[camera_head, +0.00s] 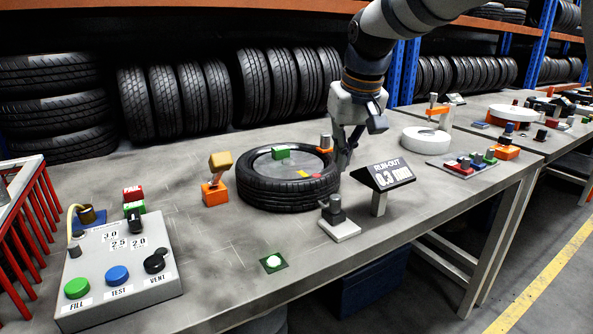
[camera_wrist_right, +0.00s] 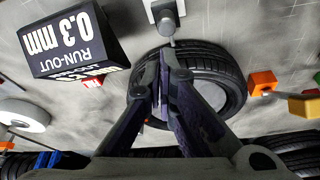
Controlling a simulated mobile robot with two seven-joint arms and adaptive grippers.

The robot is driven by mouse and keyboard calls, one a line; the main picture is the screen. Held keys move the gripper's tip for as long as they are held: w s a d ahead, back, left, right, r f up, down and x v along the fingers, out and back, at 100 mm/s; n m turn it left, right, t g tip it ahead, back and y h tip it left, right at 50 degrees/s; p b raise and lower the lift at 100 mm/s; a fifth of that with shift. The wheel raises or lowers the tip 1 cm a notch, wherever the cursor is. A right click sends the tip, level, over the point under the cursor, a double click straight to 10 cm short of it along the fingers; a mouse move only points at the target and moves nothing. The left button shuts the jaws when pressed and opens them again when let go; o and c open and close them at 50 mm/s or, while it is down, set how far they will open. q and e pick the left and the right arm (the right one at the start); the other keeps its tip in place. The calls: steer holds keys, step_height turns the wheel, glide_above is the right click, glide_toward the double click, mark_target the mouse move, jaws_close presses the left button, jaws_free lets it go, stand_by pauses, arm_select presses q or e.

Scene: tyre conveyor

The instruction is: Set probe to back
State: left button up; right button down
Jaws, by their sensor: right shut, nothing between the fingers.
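A tyre (camera_head: 262,192) lies flat on the grey bench; it also shows in the wrist view (camera_wrist_right: 228,75). I cannot tell for sure which part is the probe. A grey post on a white base (camera_head: 337,218) stands in front of the tyre's right side; its white base shows at the top of the wrist view (camera_wrist_right: 152,10). A small grey piece with an orange base (camera_head: 325,143) is at the tyre's back right. My right gripper (camera_head: 343,162) is shut and empty at the tyre's right edge, and its fingers (camera_wrist_right: 165,62) overlap the tyre in the wrist view. My left gripper is out of view.
The run-out display (camera_head: 389,172) reads 0.3 mm, close right of the gripper. An orange stand with a yellow block (camera_head: 215,193) is left of the tyre. A control box (camera_head: 118,268) with several buttons is front left. A green-based white button (camera_head: 273,262) is near the front edge.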

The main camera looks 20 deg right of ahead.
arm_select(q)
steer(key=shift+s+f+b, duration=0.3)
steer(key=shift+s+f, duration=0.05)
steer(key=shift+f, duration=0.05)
arm_select(e)
steer(key=x, duration=0.5)
steer(key=w+x, duration=0.1)
steer(key=x, duration=0.2)
